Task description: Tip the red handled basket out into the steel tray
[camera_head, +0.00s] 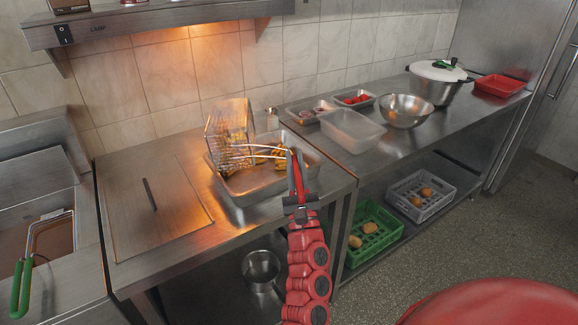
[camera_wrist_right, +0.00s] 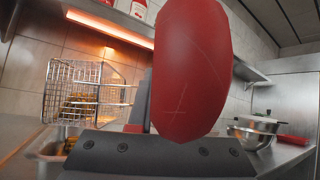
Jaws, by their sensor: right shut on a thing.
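The wire basket (camera_head: 230,122) is tipped up on its side over the steel tray (camera_head: 242,192), with its wire arms running right to my right gripper (camera_head: 296,168). My right gripper is shut on the basket's red handle, which fills the middle of the right wrist view (camera_wrist_right: 190,70). Golden fries (camera_head: 262,158) lie in the tray below the basket. In the right wrist view some golden pieces show behind the basket's mesh (camera_wrist_right: 88,90); I cannot tell whether they are inside it. My left gripper is not in view.
A flat steel lid (camera_head: 155,205) lies left of the tray. A fryer with a green-handled basket (camera_head: 22,285) stands at far left. A clear container (camera_head: 352,130), a steel bowl (camera_head: 405,111) and a pot (camera_head: 438,85) stand to the right. A shelf (camera_head: 160,20) overhangs the counter.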

